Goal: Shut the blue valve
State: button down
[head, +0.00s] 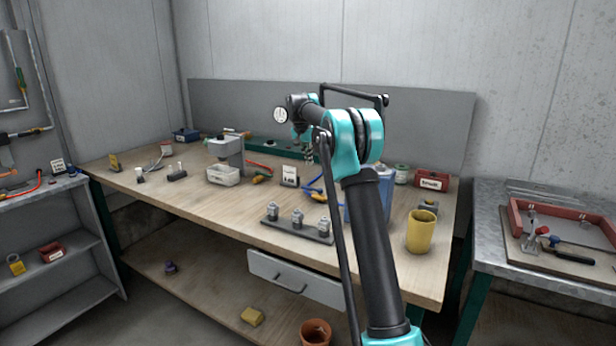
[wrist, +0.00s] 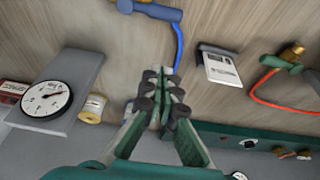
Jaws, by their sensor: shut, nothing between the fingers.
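The blue hose (head: 328,183) also shows in the head view on the wooden bench, partly hidden by my arm. My gripper (wrist: 165,88) is shut and empty, apart from the fitting and above the bench. In the head view my gripper (head: 309,153) is small, below the wrist and near the bench's back panel.
A dial gauge (wrist: 47,98) and a red hose (wrist: 268,92) with a brass fitting (wrist: 292,50) flank my gripper. A white label card (head: 290,174), a rack with metal fittings (head: 297,236) and a yellow cup (head: 421,231) stand on the bench (head: 205,208).

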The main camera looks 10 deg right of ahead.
aim_at(312, 189)
jog(key=x, duration=1)
jog(key=shift+s+a+r, duration=0.15)
jog(key=shift+s+a, duration=0.7)
jog(key=shift+s, duration=0.25)
jog(key=shift+s+a, duration=0.1)
jog(key=shift+s, duration=0.1)
jog(key=shift+s+a, duration=0.2)
jog(key=shift+s, duration=0.15)
